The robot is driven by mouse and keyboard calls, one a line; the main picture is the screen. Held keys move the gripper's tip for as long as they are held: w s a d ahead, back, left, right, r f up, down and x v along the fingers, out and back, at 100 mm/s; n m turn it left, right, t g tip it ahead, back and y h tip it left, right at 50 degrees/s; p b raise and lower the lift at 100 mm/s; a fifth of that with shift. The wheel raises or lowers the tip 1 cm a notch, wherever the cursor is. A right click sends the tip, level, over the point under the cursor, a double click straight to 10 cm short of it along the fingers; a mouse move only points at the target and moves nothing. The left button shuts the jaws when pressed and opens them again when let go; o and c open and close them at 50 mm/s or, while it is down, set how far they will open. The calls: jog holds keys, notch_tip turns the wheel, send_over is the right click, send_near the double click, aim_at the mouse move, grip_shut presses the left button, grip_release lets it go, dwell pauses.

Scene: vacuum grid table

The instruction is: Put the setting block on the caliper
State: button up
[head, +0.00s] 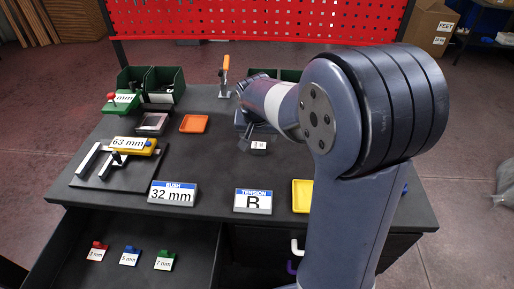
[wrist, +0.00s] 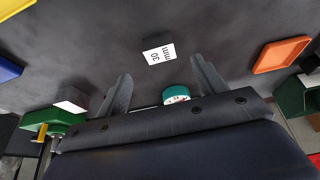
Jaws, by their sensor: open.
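A small dark block with a white label (head: 258,146) lies on the table near the middle. In the wrist view this block (wrist: 158,50) reads "30 mm" and looks like a setting block. My gripper (head: 244,142) is open and empty just beside it in the head view. In the wrist view its two fingers (wrist: 159,82) are spread, and the block lies beyond their tips. What looks like the caliper, with silver jaws (head: 87,159), sits on a black plate (head: 138,177) at the left. A yellow piece marked "63 mm" (head: 128,143) is on it.
Signs "BUSH 32 mm" (head: 172,193) and "TENSION B" (head: 253,201) stand at the front edge. An orange tray (head: 194,124), green bins (head: 165,79) and an orange-handled clamp (head: 225,76) are farther back. A yellow tray (head: 302,196) is at right. An open drawer (head: 190,240) holds several coloured tagged pieces.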

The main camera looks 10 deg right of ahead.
aim_at(259, 145)
jog(key=shift+p+x, duration=0.35)
jog(key=shift+x, duration=2.95)
jog(key=shift+s, duration=0.15)
jog(key=shift+c, duration=0.3)
jog(key=c, duration=1.2)
